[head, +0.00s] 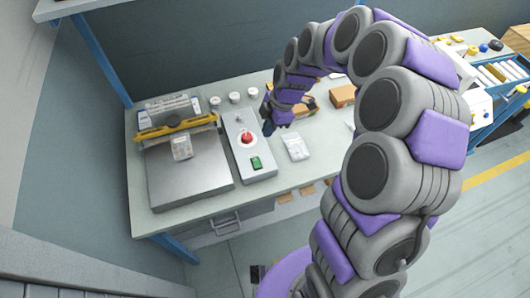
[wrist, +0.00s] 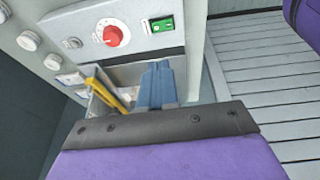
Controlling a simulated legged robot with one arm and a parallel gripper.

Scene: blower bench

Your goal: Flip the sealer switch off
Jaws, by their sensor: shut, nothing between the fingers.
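The grey sealer control box (head: 240,120) stands on the bench beside the sealer (head: 190,180), which has a yellow bar across it. The box carries a red round knob (head: 247,138) and a green rocker switch (head: 256,162) near its front end. In the wrist view the green switch (wrist: 163,25) sits right of the red knob (wrist: 115,36). Which way the rocker is tipped is too small to tell. My gripper (head: 268,127) is over the right side of the box, beside the knob. Its blue fingers (wrist: 157,68) are shut, empty, and appear apart from the switch.
A clear packet (head: 296,146) lies right of the box. Several white round containers (head: 234,98) stand behind it, and brown boxes (head: 342,96) lie farther right. A blue post (head: 98,52) rises at the bench's left. My arm hides part of the bench's right side.

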